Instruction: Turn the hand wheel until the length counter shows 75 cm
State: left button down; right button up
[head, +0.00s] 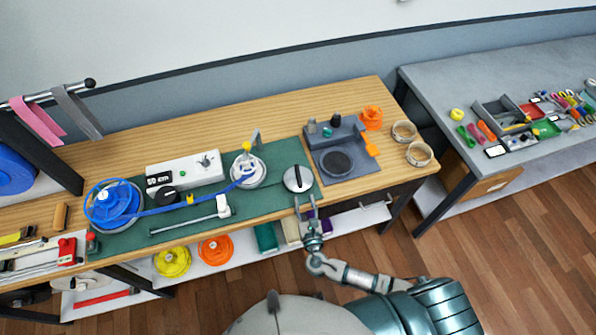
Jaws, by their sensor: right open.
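A round grey-white disc with a dark handle across it (298,179), which looks like the hand wheel, lies at the right end of the green mat (276,165). My right gripper (306,206) is open and empty, its fingers pointing at the near edge of the disc; I cannot tell whether they touch it. A white box (196,169) carries a small dark display (158,180), which looks like the length counter; its digits are too small to read. A blue strap (180,206) runs from a blue reel (113,207) to a white roller disc (248,171). My left gripper is out of view.
A grey tray with a round black pad (337,162) stands right of the disc, with an orange dispenser (372,118) and tape rolls (419,154) beyond. A metal rail (184,225) lies along the mat's front. A second table (460,85) stands at the right.

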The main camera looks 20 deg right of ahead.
aim_at(298, 172)
jog(key=w, duration=0.8)
jog(key=w+d, duration=0.1)
jog(key=w, duration=0.3)
jog(key=shift+w+p, duration=0.3)
grip_shut()
